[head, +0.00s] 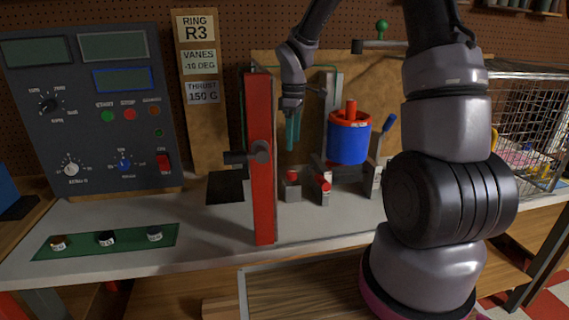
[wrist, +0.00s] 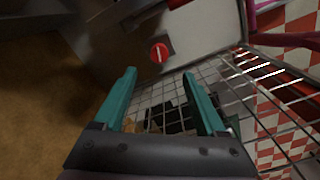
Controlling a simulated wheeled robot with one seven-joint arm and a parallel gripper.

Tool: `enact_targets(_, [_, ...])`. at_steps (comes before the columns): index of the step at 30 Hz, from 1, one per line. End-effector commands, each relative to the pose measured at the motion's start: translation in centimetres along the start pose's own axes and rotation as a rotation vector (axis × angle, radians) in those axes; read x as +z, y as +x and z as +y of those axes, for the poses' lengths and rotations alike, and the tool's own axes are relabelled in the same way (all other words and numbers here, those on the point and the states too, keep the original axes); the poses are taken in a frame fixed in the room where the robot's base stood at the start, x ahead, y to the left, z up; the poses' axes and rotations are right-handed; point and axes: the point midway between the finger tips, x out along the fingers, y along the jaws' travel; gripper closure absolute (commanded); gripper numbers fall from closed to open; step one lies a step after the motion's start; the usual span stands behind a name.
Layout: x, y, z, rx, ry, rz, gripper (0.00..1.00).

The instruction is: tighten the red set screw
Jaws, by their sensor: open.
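A red set screw (wrist: 159,53) with a pale slot shows in the wrist view, on the face of a grey block, just beyond my fingertips. In the head view, red round parts show on two small grey blocks, at the left block (head: 292,176) and the right block (head: 325,184); I cannot tell for certain which is the same screw. My gripper (head: 292,132) has teal fingers pointing down above the left block. In the wrist view my gripper (wrist: 160,74) is open, with nothing between its fingers, and apart from the screw.
A red upright post (head: 261,160) with a dark clamp stands left of my gripper. A blue and red ducted rotor (head: 349,138) stands close on the right. A control panel (head: 90,105) is at the left, a wire cage (head: 520,125) at the right.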

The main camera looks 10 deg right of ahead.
Motion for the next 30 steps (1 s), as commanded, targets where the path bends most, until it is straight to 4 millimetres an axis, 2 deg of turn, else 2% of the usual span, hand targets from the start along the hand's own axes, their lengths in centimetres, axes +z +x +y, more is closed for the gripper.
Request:
enact_targets(5, [-0.1,1.7,0.0,-0.007,-0.017,-0.004,0.27])
enact_targets(18, [-0.1,9.4,-0.1,-0.008,-0.014,-0.005,0.27])
enact_targets(24, [-0.1,11.0,-0.1,-0.006,-0.013,-0.003,0.27])
enact_targets(30, [-0.1,11.1,0.0,-0.005,-0.012,-0.002,0.27])
